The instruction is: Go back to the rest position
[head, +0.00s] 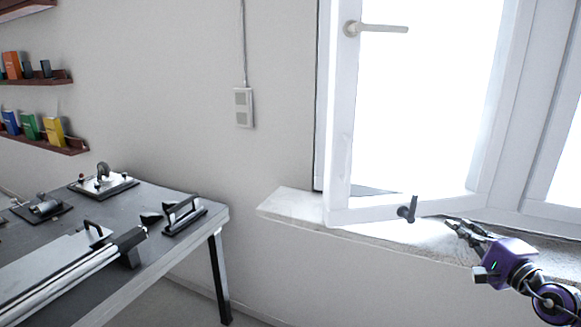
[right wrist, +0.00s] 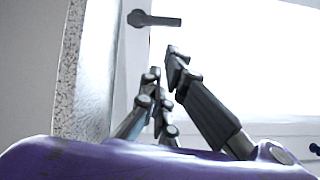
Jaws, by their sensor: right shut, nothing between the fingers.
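My right gripper (head: 452,226) comes in from the lower right of the head view, with a purple wrist and dark fingers. It is just above the stone windowsill (head: 290,203), to the right of a dark handle (head: 408,210) low on the white window sash (head: 341,120). A gap shows between fingers and handle in the head view. In the right wrist view the fingers (right wrist: 168,75) come close together and hold nothing. A dark handle (right wrist: 153,19) shows beyond them against the bright window. My left gripper is in neither view.
The window sash stands ajar; a pale handle (head: 375,28) is higher on it. A grey workbench (head: 150,200) with metal fixtures stands at the left. Shelves (head: 40,142) with colourful boxes hang on the far left wall. A wall socket (head: 244,107) is between them and the window.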

